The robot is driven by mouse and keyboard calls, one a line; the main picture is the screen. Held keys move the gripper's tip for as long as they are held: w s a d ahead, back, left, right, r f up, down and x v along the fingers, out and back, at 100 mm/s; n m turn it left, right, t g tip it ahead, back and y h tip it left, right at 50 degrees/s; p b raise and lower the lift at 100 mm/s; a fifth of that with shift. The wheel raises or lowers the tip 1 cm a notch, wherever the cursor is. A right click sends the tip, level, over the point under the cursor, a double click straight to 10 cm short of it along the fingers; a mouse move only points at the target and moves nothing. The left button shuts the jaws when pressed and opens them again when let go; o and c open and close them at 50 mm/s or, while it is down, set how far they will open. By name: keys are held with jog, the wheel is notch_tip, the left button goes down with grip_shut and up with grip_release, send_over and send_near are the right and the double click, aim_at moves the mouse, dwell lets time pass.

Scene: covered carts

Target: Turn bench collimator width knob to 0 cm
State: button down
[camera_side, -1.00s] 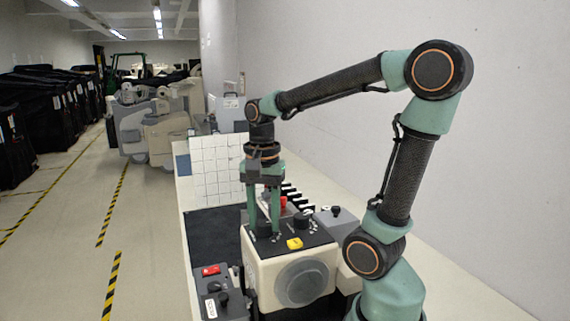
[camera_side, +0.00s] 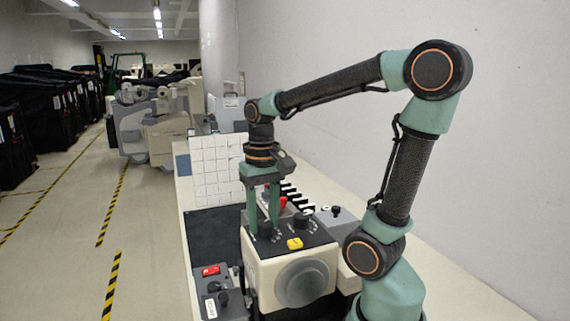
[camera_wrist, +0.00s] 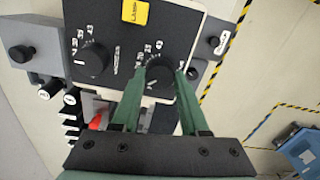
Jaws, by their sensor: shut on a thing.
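The collimator box (camera_side: 262,272) is cream with a black top panel and a round grey front. My gripper (camera_side: 264,233) points down at the panel's left knob. In the wrist view, my gripper (camera_wrist: 162,68) has its green fingers on either side of this black knob (camera_wrist: 161,84), shut on it. White scale marks surround the knob, but its label and exact setting are too small to read. A second black knob (camera_wrist: 92,60) with its own scale sits beside it; it also shows in the side view (camera_side: 301,220). A yellow label piece (camera_wrist: 135,12) lies on the panel.
A small grey control box (camera_side: 218,292) with a red switch and knobs stands at the left front. Black-and-white pieces and a red part (camera_side: 283,203) sit behind the collimator box. A white tiled panel (camera_side: 215,165) stands at the back. Dark mat is clear at left.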

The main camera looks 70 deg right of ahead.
aim_at(263, 222)
jog(key=n, duration=0.6)
jog(key=shift+n, duration=0.3)
dwell(0.4)
jog(key=shift+c, duration=2.1)
grip_release()
jog(key=shift+r, duration=0.1)
notch_tip(263, 222, up, 12)
jog(key=w+a+f+t, duration=0.2)
jog(key=a+f+t, duration=0.3)
jog(key=a+f, duration=0.4)
jog(key=shift+f+n+t, duration=0.3)
jog(key=shift+f+n, duration=0.1)
jog(key=shift+f, duration=0.05)
